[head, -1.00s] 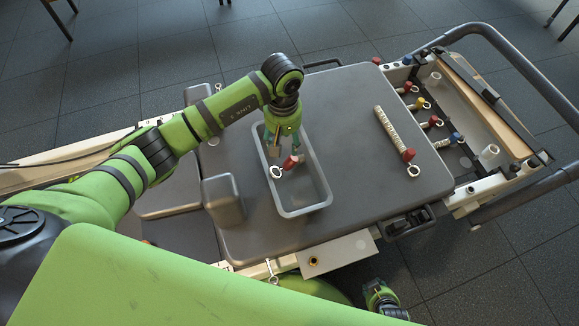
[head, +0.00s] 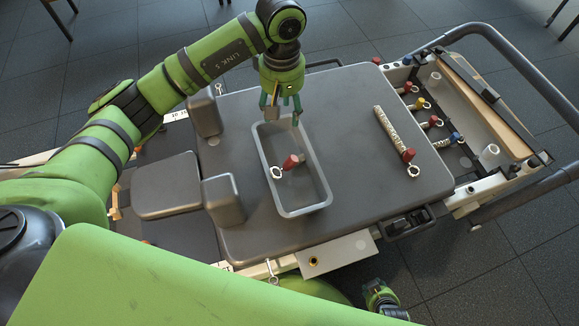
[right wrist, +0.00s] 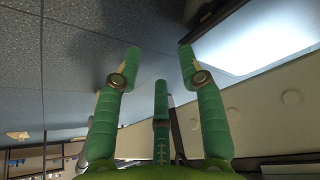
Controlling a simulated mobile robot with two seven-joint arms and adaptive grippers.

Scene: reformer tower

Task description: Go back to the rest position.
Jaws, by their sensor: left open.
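My left gripper (head: 282,108) hangs fingers-down above the far end of the grey tray (head: 305,209) in the head view. Its fingers are apart and hold nothing. A red-capped piece (head: 291,162) with a pale ring (head: 276,173) lies in the tray, clear of the fingers. My right gripper (head: 384,300) shows low at the bottom of the head view. In the right wrist view (right wrist: 160,75) its fingers are spread with nothing between them.
The tray stands on a dark padded carriage (head: 350,140) with two upright shoulder blocks (head: 222,200). A pale spring (head: 393,133) with a red end lies to the right. Several coloured-end springs (head: 433,122) and a curved grey rail (head: 510,55) lie beyond.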

